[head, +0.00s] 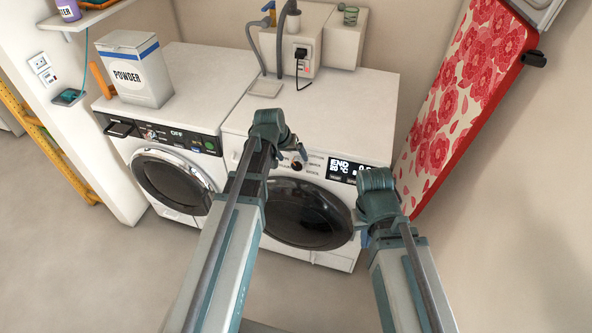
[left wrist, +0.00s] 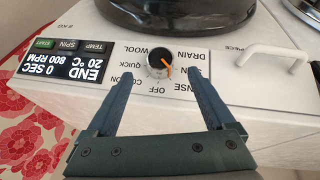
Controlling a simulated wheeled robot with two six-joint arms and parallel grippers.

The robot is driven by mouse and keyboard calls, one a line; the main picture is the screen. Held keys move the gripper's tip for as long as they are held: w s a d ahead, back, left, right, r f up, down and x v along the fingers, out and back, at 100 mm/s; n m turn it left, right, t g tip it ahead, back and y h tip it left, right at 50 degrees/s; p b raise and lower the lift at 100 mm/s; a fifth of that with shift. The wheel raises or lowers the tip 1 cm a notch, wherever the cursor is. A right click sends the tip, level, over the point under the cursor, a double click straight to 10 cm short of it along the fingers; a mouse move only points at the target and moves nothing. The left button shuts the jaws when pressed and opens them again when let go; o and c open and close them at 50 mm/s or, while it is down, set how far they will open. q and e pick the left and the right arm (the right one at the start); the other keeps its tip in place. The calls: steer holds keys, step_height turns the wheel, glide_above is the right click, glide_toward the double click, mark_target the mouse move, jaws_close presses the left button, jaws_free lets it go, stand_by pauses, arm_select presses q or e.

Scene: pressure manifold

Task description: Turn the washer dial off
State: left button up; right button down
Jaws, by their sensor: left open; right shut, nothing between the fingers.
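The washer dial (left wrist: 159,62) is a dark knob with a silver rim and an orange mark. In the left wrist view, which shows the panel upside down, the mark points to the lower right, towards the drain and rinse labels, not at the OFF label (left wrist: 158,90). The dial also shows in the head view (head: 297,166) on the right machine. My left gripper (left wrist: 160,78) is open; its fingertips lie on either side of the dial in the picture, and contact cannot be told. My right gripper (head: 366,228) is shut and empty, in front of the washer's right side.
The washer display (left wrist: 70,65) reads END, 20 °C, 0 SEC, 800 RPM. A second machine (head: 160,185) stands on the left, its display reading OFF, with a powder box (head: 135,75) on top. A red floral ironing board (head: 460,90) leans at the right.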

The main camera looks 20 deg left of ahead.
mark_target(296, 164)
arm_select(q)
steer(key=b+x, duration=0.4)
steer(key=x, duration=0.1)
steer(key=shift+w+f, duration=0.15)
steer(key=shift+f, duration=0.25)
steer(key=shift+c, duration=0.3)
